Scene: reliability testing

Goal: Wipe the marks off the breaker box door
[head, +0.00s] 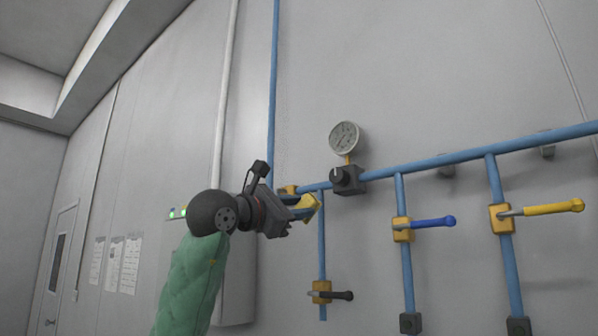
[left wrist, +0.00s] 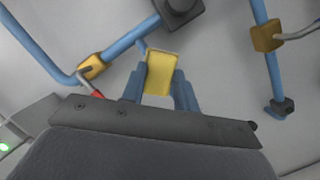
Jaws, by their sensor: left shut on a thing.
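My left gripper (head: 298,207) reaches in front of the blue pipes in the head view. It is shut on a yellow block-like pad (head: 310,207), and the pad also shows between the blue fingers in the left wrist view (left wrist: 161,72). A grey box (head: 236,290), apparently the breaker box, stands on the wall behind my left arm. My arm hides much of it, and I cannot make out any marks on its door. My right gripper is not in view.
A pressure gauge (head: 345,138) stands above the blue pipe (head: 450,158). Valves with a blue handle (head: 433,222), a yellow handle (head: 550,208) and a dark handle (head: 340,295) stick out. Green lights (head: 178,212) glow at left. Papers (head: 122,265) and a door (head: 59,268) are farther left.

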